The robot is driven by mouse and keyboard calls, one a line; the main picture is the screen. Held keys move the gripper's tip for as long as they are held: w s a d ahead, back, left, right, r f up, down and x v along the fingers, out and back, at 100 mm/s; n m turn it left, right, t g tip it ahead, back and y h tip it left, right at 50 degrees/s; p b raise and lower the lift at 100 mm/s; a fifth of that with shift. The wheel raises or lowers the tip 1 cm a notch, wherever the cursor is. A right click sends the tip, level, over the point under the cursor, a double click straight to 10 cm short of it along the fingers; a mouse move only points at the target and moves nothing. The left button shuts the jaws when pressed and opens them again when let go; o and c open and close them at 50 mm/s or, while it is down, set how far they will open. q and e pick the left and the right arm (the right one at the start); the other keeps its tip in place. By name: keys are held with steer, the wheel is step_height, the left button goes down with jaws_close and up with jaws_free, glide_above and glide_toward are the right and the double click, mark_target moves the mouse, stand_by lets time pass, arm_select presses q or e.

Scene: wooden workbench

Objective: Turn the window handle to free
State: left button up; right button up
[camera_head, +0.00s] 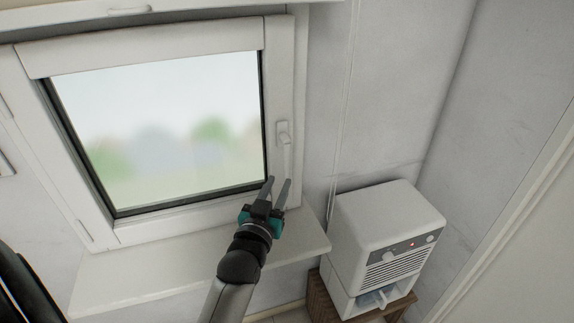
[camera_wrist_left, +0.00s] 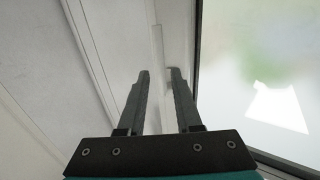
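The white window handle (camera_head: 284,134) is on the right side of the window frame, with its lever hanging down. My left gripper (camera_head: 279,180) is at the lower end of the lever, with its two dark fingers apart. In the left wrist view, the pale lever (camera_wrist_left: 157,45) lies in line with the gap between the fingertips of my left gripper (camera_wrist_left: 160,72). I cannot tell whether the fingers touch it. My right gripper is not in view.
The closed white window (camera_head: 160,130) fills the left. A sill (camera_head: 150,275) juts out below it. A white appliance (camera_head: 385,215) on a wooden stand (camera_head: 318,300) is right of the sill. The wall right of the handle is bare.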

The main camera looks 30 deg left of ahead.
mark_target(286, 168)
arm_select(q)
steer(key=x, duration=0.8)
steer(key=shift+f, duration=0.1)
jaws_close()
stand_by(1.3)
